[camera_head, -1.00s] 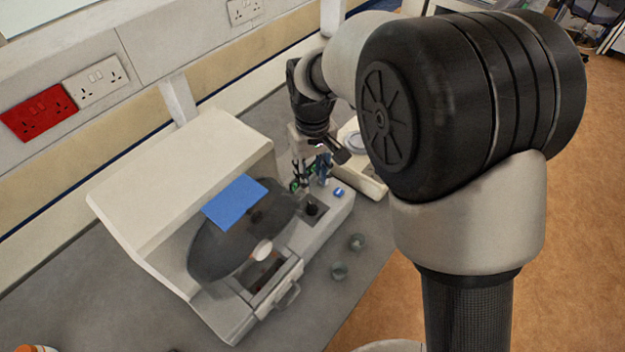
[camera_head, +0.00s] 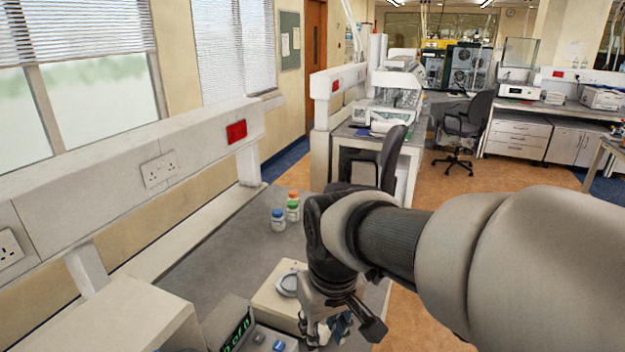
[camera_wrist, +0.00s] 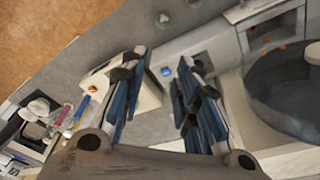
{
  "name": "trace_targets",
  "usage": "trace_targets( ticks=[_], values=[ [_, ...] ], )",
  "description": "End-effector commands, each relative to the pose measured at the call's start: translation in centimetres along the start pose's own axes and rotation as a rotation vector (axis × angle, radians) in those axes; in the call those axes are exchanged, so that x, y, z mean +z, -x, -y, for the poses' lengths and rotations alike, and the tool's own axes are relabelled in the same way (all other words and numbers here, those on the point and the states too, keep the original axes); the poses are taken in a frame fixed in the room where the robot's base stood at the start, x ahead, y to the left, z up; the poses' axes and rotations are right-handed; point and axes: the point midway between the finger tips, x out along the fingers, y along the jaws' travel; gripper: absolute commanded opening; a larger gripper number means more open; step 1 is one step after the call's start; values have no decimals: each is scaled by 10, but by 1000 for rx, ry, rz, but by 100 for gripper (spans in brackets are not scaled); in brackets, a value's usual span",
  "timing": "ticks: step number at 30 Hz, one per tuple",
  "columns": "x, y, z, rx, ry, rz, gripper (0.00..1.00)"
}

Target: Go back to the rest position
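My gripper (camera_head: 326,328) hangs at the bottom of the head view, pointing down near the white instrument with a green display (camera_head: 238,334). In the wrist view my gripper (camera_wrist: 158,92) has its two blue-padded fingers spread apart. I see nothing held between them. The instrument's dark round drum (camera_wrist: 288,90) is at the right of the wrist view, with an open tray (camera_wrist: 272,32) above it holding small orange pieces. A blue button (camera_wrist: 166,71) shows beyond the finger gap.
A small beige device with a round pan (camera_head: 288,284) stands beside my gripper. Capped bottles (camera_head: 278,220) stand farther back on the grey bench. Black chairs (camera_head: 465,125) stand on the open floor beyond.

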Motion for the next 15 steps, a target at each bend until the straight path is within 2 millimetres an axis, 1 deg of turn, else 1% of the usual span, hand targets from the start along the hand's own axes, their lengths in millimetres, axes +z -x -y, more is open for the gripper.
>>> trace_targets(
  ticks=[1, 2, 3, 5, 6, 9, 12, 15],
  values=[
    [22, 4, -13, 10, -48, -31, 29],
    [34, 8, -19, 16, -74, -45, 29],
    [50, 11, -26, 24, -110, -65, 29],
    [76, 14, -35, 37, -164, -94, 29],
    [92, 15, -40, 46, -198, -113, 29],
    [131, 12, -48, 67, -277, -155, 29],
    [160, 6, -51, 86, -338, -189, 29],
    [180, 0, -52, 99, -379, -211, 29]
  ],
)
